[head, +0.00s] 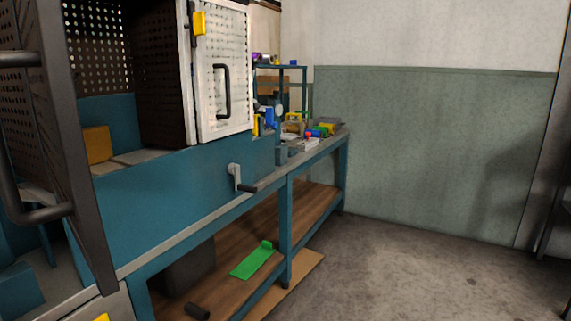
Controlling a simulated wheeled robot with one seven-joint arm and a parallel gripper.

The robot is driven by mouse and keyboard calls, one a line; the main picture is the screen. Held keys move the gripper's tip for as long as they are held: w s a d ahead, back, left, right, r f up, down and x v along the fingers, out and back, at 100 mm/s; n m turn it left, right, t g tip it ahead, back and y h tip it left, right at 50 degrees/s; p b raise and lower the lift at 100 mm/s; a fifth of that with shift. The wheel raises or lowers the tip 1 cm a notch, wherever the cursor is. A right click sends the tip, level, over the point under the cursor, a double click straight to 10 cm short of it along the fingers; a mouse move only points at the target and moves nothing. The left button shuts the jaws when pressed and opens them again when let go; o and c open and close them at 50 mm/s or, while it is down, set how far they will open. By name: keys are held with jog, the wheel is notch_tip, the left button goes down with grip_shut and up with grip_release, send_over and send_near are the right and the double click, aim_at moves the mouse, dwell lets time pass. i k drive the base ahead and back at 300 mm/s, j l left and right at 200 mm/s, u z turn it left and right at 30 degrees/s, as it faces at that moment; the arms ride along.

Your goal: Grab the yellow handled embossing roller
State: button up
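I cannot pick out the yellow handled embossing roller for sure in the head view. Several small items with yellow parts (293,123) lie at the far end of the blue workbench (213,214), too small to tell apart. Green, blue and red pieces are among them. A yellow item (256,125) also stands beside the cabinet, partly hidden by it. A bit of yellow (101,318) shows at the bottom edge, cut off by the frame. My gripper is not in view.
A cabinet with an open perforated white door (223,75) stands on the bench. A crank handle (239,180) sticks out at the bench front. The lower shelf (215,271) holds a green piece (253,260) and a dark box (189,268). The floor (400,275) at right is clear.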

aim_at(299, 130)
jog(key=i+l+z, duration=0.3)
jog(key=i, duration=0.6)
jog(key=i+z, duration=0.3)
jog(key=i, duration=0.55)
jog(key=i+u, duration=0.15)
jog(key=i, duration=0.3)
jog(key=i+l+u, duration=0.1)
jog(key=i, duration=0.35)
jog(key=i+l+u, duration=0.15)
jog(key=i, duration=0.3)
jog(key=i+l+u, duration=0.1)
jog(key=i, duration=0.3)
